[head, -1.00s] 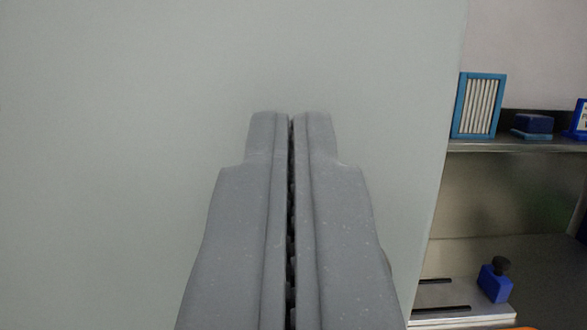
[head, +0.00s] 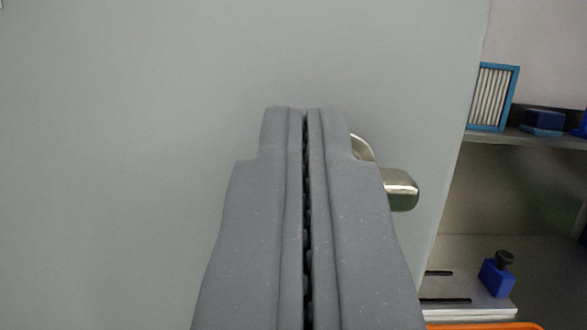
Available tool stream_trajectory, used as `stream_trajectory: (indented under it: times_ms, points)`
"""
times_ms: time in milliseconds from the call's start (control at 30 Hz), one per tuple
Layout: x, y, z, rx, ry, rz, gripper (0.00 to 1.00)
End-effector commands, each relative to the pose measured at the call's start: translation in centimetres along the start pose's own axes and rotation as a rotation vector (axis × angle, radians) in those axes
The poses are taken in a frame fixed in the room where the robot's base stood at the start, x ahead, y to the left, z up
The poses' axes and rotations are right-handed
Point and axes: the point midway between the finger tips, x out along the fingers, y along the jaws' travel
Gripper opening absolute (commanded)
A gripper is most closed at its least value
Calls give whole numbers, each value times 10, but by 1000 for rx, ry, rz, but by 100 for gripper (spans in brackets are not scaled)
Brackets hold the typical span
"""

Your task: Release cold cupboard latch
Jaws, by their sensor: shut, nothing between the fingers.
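The cupboard door (head: 130,150) is a plain pale grey-green panel that fills the left and middle of the view. A shiny metal latch handle (head: 402,190) shows on the door just right of my gripper; its left part is hidden behind the right finger. My gripper (head: 306,112) is shut and empty, its fingertips pointing at the door just left of the latch. I cannot tell whether the fingers touch the door or the latch.
Right of the door's edge, a metal shelf (head: 540,139) holds a blue-framed filter-like panel (head: 492,97) and a dark blue block (head: 544,121). Below, a blue clamp with a black knob (head: 497,277) sits by a slotted plate (head: 480,305). An orange edge (head: 490,326) shows at the bottom.

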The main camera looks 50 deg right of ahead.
Motion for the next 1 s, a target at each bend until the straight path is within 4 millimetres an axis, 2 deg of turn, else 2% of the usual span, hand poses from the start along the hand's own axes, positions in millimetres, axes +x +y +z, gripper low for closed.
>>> stream_trajectory:
  times_ms: [567, 1000]
  points:
    - [1, 0, -2, -101, 0, -35, 0]
    - [1, -2, -1, -391, -1, -135, 0]
